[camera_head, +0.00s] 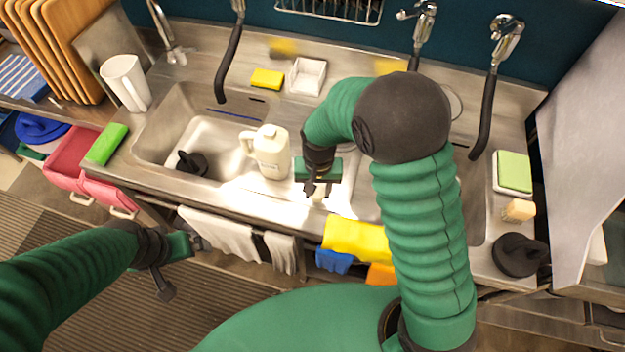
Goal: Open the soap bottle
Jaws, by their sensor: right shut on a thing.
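The soap bottle, a cream jug with a side handle (268,152), stands upright at the sink, left of my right gripper. My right gripper (318,188) points down beside it, a little apart from it in the picture. It is shut on a small pale thing (319,194), mostly hidden by the fingers; I cannot tell what it is. My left gripper (182,262) hangs in front of the counter at the lower left, away from the bottle; its finger opening is unclear.
The left sink basin (165,140) holds a black plunger-like thing (192,163). Behind are a yellow sponge (267,79) and a white tray (308,76). A white pitcher (126,82) stands left. Cloths (218,232) hang from the front edge. My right arm covers part of the right basin.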

